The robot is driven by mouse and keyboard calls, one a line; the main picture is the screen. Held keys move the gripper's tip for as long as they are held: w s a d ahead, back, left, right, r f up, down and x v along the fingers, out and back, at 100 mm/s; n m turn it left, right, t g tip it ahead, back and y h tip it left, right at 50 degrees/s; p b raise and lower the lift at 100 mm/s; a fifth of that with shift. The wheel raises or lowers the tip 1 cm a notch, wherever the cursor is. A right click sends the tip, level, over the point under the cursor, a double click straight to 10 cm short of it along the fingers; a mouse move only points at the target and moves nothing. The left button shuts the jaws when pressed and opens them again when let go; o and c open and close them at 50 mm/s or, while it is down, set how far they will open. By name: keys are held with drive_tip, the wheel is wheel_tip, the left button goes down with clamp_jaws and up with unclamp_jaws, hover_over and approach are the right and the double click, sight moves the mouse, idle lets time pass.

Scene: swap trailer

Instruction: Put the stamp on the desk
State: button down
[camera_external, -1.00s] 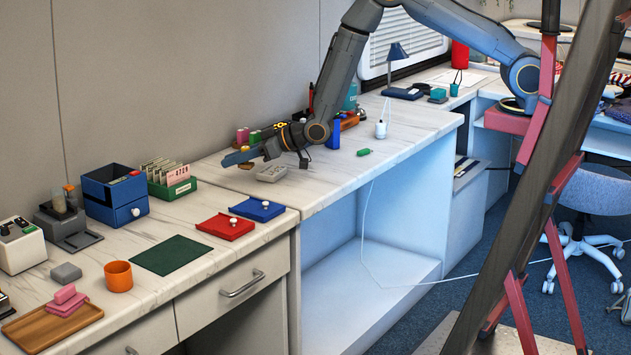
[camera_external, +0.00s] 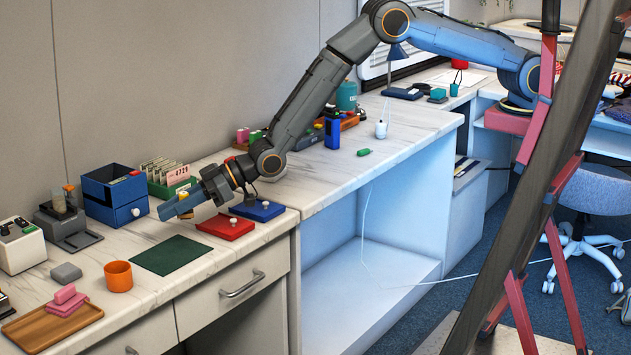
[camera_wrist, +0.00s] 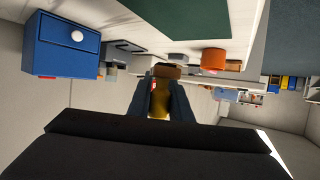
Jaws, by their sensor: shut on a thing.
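My gripper (camera_external: 180,208) is over the left desk (camera_external: 150,293), above the counter and left of the red flat box. It is shut on the stamp (camera_wrist: 160,103), which shows in the wrist view as a yellow body with a brown end between the two dark fingers. In the outside view only a small yellowish part of the stamp shows at the fingers. The stamp is held above the desk top, and the gap is hard to judge. A dark green mat (camera_external: 170,255) lies flat on the desk in front of the gripper.
The blue drawer box (camera_external: 115,196) and green card box (camera_external: 172,188) stand behind the gripper. The red flat box (camera_external: 225,228) and blue flat box (camera_external: 262,212) lie to its right. An orange cup (camera_external: 118,278) stands left of the mat. The mat is bare.

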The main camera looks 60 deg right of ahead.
sight(176, 249)
drive_tip(key=shift+s+a+f+b, duration=0.1)
drive_tip(key=shift+f+b, duration=0.45)
drive_tip(key=shift+f, duration=1.15)
drive_tip(key=shift+a+f+b, duration=0.1)
drive_tip(key=shift+f+b, duration=0.45)
drive_tip(key=shift+f, duration=1.15)
drive_tip(key=shift+f+b, duration=0.35)
drive_tip(key=shift+f, duration=0.1)
drive_tip(key=c, duration=1.5)
unclamp_jaws()
drive_tip(key=shift+c, duration=0.2)
drive_tip(key=shift+d+r, duration=0.1)
drive_tip(key=shift+b+v, duration=0.55)
drive_tip(key=shift+v, duration=3.35)
